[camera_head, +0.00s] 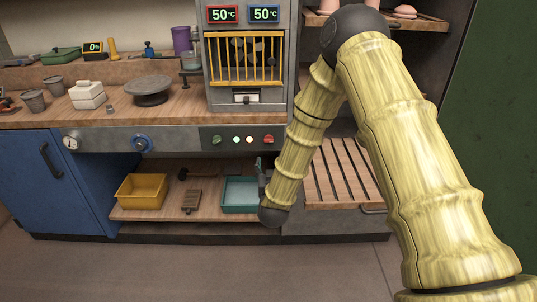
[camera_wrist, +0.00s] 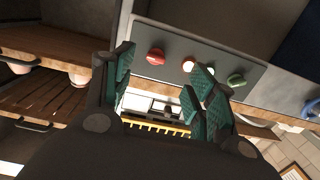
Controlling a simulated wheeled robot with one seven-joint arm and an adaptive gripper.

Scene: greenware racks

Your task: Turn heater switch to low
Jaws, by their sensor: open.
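The heater is a grey cabinet (camera_head: 290,75) with a yellow grille and two 50°C displays. Below the grille is a pale plate with a small dark switch (camera_head: 246,97); it also shows between my fingers in the wrist view (camera_wrist: 168,110). Its setting is too small to read. A panel under the counter carries a green knob (camera_head: 216,140), two lit lamps and a red knob (camera_head: 268,139). In the wrist view the red knob (camera_wrist: 155,56) and green knob (camera_wrist: 236,80) appear upside down. My gripper (camera_wrist: 162,62) is open and empty, below the panel; the arm partly hides it in the head view.
A blue dial (camera_head: 141,143) and a gauge (camera_head: 71,142) sit left on the counter front. Below, a shelf holds a yellow bin (camera_head: 141,191) and a teal tray (camera_head: 240,194). A slatted rack (camera_head: 338,172) stands right of my forearm. The floor in front is clear.

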